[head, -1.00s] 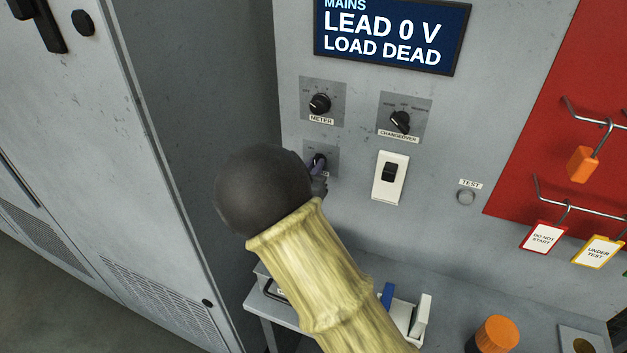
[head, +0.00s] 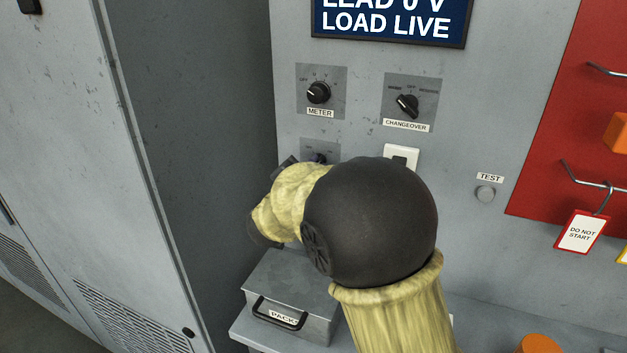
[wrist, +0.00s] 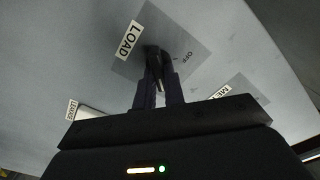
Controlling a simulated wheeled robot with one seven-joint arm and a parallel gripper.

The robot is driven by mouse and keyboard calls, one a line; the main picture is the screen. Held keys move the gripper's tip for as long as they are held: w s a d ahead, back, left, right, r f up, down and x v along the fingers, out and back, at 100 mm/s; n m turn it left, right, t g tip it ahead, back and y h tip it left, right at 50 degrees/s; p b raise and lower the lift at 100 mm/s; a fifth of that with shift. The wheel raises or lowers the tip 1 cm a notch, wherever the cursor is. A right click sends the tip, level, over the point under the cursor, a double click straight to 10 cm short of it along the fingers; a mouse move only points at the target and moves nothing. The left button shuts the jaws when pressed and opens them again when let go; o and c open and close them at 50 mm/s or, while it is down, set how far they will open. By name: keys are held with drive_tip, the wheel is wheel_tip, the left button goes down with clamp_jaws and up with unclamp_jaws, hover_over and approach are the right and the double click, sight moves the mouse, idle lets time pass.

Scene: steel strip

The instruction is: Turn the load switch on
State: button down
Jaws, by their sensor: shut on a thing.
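The load switch's grey plate (head: 318,147) is on the panel below the METER knob in the head view, partly hidden behind my arm. In the wrist view its plate (wrist: 190,52) carries a LOAD label and an OFF mark. Its dark knob (wrist: 155,52) sits between the tips of my gripper (wrist: 158,82), which is shut on it. The knob's exact pointer angle is hard to read in the shadow. The display (head: 385,24) reads LOAD LIVE.
The METER knob (head: 318,93) and CHANGEOVER knob (head: 408,105) are above. A white rocker switch plate (head: 402,153) is partly behind my arm. A grey box (head: 290,290) with a handle is below. A TEST button (head: 485,194) and red tag board (head: 560,150) are at right.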

drive_tip(key=shift+a+f+m+b, duration=0.1)
drive_tip(key=shift+f+m+b, duration=0.1)
drive_tip(key=shift+m+b, duration=0.15)
drive_tip(key=c, duration=1.5)
unclamp_jaws()
drive_tip(key=shift+r, duration=0.1)
drive_tip(key=b+v, duration=0.2)
drive_tip(key=v, duration=1.5)
drive_tip(key=shift+s, duration=0.2)
